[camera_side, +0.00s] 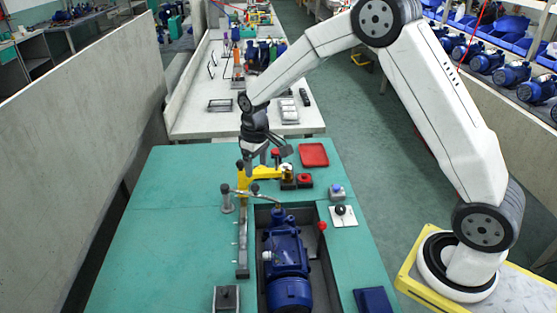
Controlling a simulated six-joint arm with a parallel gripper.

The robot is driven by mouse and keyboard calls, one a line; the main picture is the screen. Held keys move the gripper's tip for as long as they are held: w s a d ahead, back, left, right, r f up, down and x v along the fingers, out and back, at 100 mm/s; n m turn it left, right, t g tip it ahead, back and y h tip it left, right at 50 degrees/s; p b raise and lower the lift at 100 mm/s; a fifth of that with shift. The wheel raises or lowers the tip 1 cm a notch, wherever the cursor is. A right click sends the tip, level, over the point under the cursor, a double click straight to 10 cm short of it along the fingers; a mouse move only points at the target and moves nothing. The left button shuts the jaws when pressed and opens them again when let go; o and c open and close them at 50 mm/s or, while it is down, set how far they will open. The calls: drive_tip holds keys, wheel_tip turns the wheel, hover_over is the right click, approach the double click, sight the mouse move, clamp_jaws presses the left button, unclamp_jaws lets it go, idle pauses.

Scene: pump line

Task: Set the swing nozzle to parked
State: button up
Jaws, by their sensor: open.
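A thin curved metal tube, which looks like the swing nozzle (262,197), reaches right from near a grey post (227,200). Its right end bends down above the blue pump (287,262), which lies in a dark recess in the green bench. A yellow arm-like part (262,173) stands just behind the tube. My gripper (266,156) is open and points down above the yellow part, behind the tube. I cannot tell whether its fingers touch anything. My gripper partly hides the back of the yellow part. No parked mark is clear in this view.
A red tray (313,155) and red and black blocks (304,181) lie right of my gripper. A switch on a white plate (343,215) and a red knob (322,226) stand right of the pump. The green bench's left side (165,235) is clear.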

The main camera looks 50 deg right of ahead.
sight(254, 184)
drive_tip(key=shift+w+d+f, duration=0.1)
drive_tip(key=shift+w+f, duration=0.25)
drive_tip(key=shift+w, duration=0.4)
drive_tip(key=shift+f, duration=3.9)
clamp_jaws()
